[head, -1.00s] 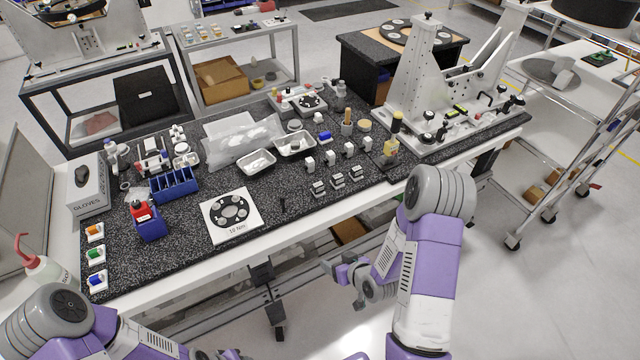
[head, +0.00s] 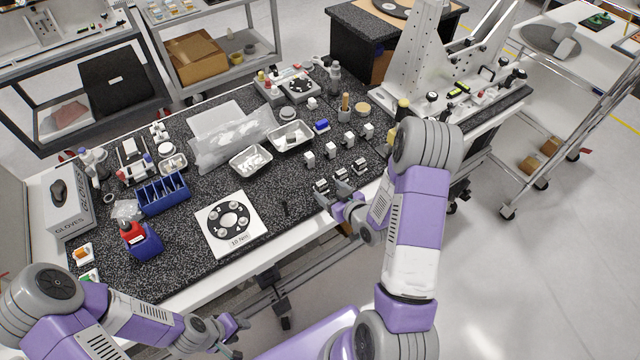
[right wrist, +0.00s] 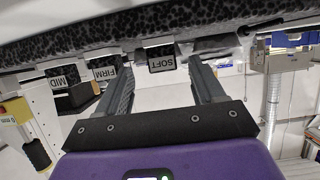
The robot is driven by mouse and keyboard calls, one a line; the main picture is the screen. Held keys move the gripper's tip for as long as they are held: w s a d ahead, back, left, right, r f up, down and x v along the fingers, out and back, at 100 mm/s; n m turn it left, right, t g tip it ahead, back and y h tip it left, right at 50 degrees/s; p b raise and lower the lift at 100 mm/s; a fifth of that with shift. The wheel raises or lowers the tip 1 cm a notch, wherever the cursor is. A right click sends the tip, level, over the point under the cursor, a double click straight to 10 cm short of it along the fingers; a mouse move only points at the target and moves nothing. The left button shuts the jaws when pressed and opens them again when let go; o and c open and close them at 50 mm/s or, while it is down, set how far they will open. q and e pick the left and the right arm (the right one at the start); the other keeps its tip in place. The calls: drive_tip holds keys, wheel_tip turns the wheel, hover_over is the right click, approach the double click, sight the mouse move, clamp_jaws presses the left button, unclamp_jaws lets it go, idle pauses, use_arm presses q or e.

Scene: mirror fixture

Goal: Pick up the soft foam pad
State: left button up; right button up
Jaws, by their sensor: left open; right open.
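The soft foam pad (head: 320,187) is a small dark-and-grey block, leftmost of three near the table's front edge in the head view. In the right wrist view, seemingly upside down, a dark block labelled SOFT (right wrist: 162,62) appears between my finger tips. My right gripper (head: 337,205) is open and empty, close in front of the pad. Its spread fingers also show in the right wrist view (right wrist: 160,70); contact with the pad cannot be told. My left gripper (head: 240,337) is open and empty, low in front of the table.
The FIRM block (right wrist: 106,73) and MID block (right wrist: 60,82) stand in a row beside the soft one. Several white blocks (head: 330,150) stand behind the row. A round-patterned plate (head: 212,240) lies to the left. The speckled table's front edge (head: 275,238) is close to my right gripper.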

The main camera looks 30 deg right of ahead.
sight(324, 188)
drive_tip(key=x, duration=0.4)
drive_tip(key=shift+w+a+f, duration=0.15)
drive_tip(key=shift+w+f, duration=0.1)
drive_tip(key=c, duration=1.1)
drive_tip(key=shift+o, duration=0.2)
drive_tip(key=shift+r, duration=0.15)
